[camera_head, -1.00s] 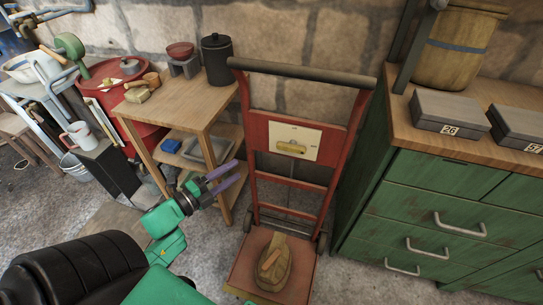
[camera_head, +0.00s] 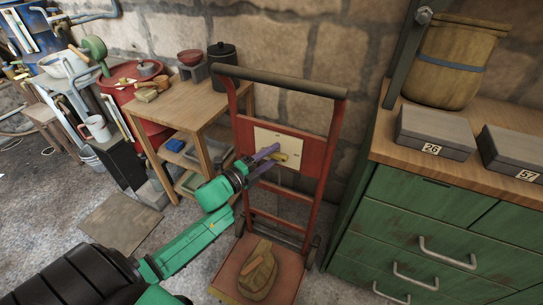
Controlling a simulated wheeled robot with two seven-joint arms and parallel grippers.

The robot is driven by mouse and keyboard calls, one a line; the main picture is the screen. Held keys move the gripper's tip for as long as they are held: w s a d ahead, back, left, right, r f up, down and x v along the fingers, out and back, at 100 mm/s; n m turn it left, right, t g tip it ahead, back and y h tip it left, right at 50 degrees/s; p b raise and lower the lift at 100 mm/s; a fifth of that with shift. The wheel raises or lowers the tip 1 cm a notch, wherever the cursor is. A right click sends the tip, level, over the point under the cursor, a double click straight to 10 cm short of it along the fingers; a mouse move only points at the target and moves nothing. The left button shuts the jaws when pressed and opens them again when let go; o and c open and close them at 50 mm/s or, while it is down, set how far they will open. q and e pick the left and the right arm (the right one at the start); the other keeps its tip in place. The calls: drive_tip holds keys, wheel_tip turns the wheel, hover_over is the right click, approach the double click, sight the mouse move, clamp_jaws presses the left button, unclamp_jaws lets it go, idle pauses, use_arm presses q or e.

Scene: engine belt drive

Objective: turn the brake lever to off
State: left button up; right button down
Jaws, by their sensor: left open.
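The brake lever (camera_head: 294,158) is a small yellow handle on a cream plate (camera_head: 290,140) fixed to the red hand truck (camera_head: 240,130). My left gripper (camera_head: 276,158) has green links and purple fingers. It is open, with its fingertips at the lever's left end, overlapping it in the picture. I cannot tell whether they touch it. The fingers hide part of the lever and the lower left of the plate. My right gripper is not in view.
A brown sack-like object (camera_head: 258,271) lies on the hand truck's base. A wooden table (camera_head: 187,104) stands to the left. A green cabinet (camera_head: 425,225) with grey boxes (camera_head: 434,132) stands close on the right.

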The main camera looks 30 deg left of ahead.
use_arm(q)
drive_tip(key=c, duration=0.7)
clamp_jaws()
drive_tip(key=shift+f+n, duration=0.1)
drive_tip(key=shift+n, duration=0.2)
drive_tip(key=n+t+b, duration=0.1)
drive_tip(key=n, duration=0.2)
drive_tip(key=shift+f+n+t, duration=0.1)
drive_tip(key=shift+n+t, duration=0.2)
drive_tip(key=shift+n, duration=0.1)
drive_tip(key=n+t, duration=0.1)
drive_tip(key=n, duration=0.1)
drive_tip(key=n+t+y, duration=0.1)
drive_tip(key=n, duration=0.2)
drive_tip(key=shift+b, duration=0.35)
drive_tip(key=n+y, duration=0.1)
drive_tip(key=n, duration=0.2)
drive_tip(key=n+t+y, duration=0.1)
drive_tip(key=n, duration=0.2)
drive_tip(key=shift+d, duration=0.1)
drive_tip(key=shift+n+t+y+p, duration=0.2)
drive_tip(key=shift+n+y+p, duration=0.25)
drive_tip(key=shift+n+y, duration=0.95)
drive_tip(key=shift+n+t+y+p, duration=0.2)
drive_tip(key=shift+n+y+p, duration=0.3)
drive_tip(key=shift+n, duration=1.6)
drive_tip(key=shift+y, duration=0.3)
